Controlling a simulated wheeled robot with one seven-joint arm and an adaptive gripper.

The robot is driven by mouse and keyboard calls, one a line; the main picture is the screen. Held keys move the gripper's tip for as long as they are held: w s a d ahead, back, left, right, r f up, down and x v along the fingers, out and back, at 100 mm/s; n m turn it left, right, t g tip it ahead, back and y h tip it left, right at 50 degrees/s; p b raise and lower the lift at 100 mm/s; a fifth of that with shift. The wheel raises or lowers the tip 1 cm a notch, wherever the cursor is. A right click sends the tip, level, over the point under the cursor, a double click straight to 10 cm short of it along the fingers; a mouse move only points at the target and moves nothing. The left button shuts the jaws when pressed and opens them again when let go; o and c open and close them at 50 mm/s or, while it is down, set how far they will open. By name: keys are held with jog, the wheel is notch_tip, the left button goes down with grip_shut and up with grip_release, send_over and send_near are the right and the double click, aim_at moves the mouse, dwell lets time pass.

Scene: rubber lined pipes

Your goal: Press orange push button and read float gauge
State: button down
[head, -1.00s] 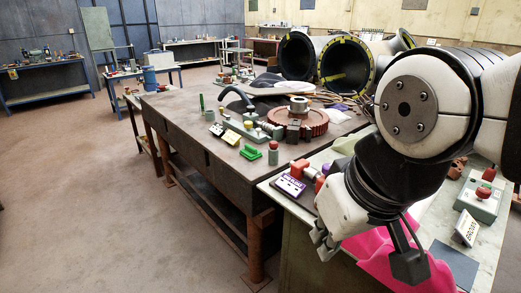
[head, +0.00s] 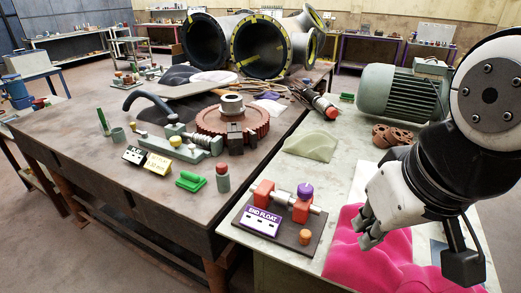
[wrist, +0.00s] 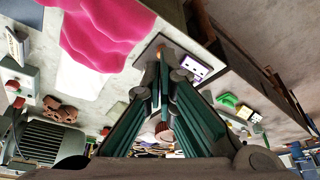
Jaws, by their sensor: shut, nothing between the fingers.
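The END FLOAT gauge (head: 261,221) is a purple-and-white label on a dark board (head: 283,246), near the left front edge of the light worktop. An orange push button (head: 305,237) stands on the board's front right corner. Behind it, two red blocks carry a metal shaft with a purple knob (head: 305,191). The gauge's small marks are too fine to read. My gripper (head: 369,232) is shut and empty, right of the board and apart from it in the head view. In the wrist view, the shut fingertips (wrist: 160,75) cover part of the board, and the gauge (wrist: 194,67) shows beside them.
Pink cloth (head: 372,258) lies right of the board. A green motor (head: 402,95) and brown rings (head: 391,135) stand farther back. On the dark table (head: 150,185) are a red-brown gear (head: 232,122) and a green-grey fixture (head: 176,147).

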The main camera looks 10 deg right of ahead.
jog(key=shift+w, duration=0.1)
dwell(0.3)
jog(key=m+g+y+p, duration=0.3)
jog(key=m+y, duration=0.6)
jog(key=m, duration=1.8)
send_over(306, 230)
notch_tip(306, 230, down, 11)
jog(key=g, duration=0.1)
jog(key=shift+r+b, duration=0.15)
jog(key=shift+b, duration=0.15)
notch_tip(306, 230, down, 7)
jog(key=b, duration=0.5)
jog(key=shift+w+b, duration=0.1)
jog(key=shift+b, duration=0.3)
jog(key=shift+f+b, duration=0.4)
jog(key=shift+f, duration=0.55)
jog(key=shift+f, duration=0.1)
